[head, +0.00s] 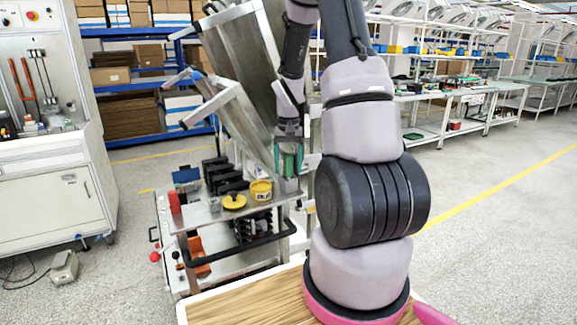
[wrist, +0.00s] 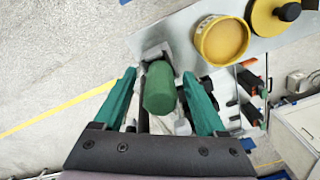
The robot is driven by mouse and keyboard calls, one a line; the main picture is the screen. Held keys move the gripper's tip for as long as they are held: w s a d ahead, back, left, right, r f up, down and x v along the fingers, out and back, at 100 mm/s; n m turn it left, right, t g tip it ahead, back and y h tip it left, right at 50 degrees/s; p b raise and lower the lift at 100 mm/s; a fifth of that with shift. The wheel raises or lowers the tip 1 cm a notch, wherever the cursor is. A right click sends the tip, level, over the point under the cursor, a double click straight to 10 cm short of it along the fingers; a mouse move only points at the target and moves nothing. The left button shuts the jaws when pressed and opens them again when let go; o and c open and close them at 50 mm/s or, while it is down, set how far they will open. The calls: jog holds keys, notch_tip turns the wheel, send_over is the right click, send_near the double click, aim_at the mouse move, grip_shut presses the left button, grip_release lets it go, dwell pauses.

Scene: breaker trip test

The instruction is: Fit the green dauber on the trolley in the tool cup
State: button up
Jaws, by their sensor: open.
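The green dauber (wrist: 160,88) is a thick green cylinder. In the wrist view it stands between the two green fingers of my gripper (wrist: 160,74), with a gap on both sides. My gripper (head: 289,158) is open over the right corner of the trolley (head: 215,217) in the head view. The grey square tool cup (wrist: 147,52) shows around the far end of the dauber, at the trolley's edge. The cup also shows below my fingers in the head view (head: 288,186). The dauber's lower end is hidden, and I cannot tell how deep it sits.
A yellow tub (head: 261,191) and a yellow disc with a black knob (head: 234,202) stand close to the cup on the trolley top. Several black blocks (head: 226,178) and a red item (head: 174,200) stand further left. Open floor lies right of the trolley.

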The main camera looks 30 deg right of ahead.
notch_tip(320, 180, up, 11)
jog(key=shift+f, duration=0.15)
dwell(0.5)
jog(key=shift+s+a+r, duration=0.1)
jog(key=shift+r, duration=0.1)
jog(key=s+a+r+t+y, duration=0.1)
jog(key=s+a+r+t, duration=0.2)
jog(key=s+a+r, duration=0.3)
jog(key=s+a+r+n+t+y, duration=0.1)
jog(key=s+a+r+t, duration=0.3)
jog(key=s+a+r, duration=0.3)
jog(key=s+r, duration=0.4)
jog(key=s, duration=0.2)
jog(key=shift+s+r, duration=0.25)
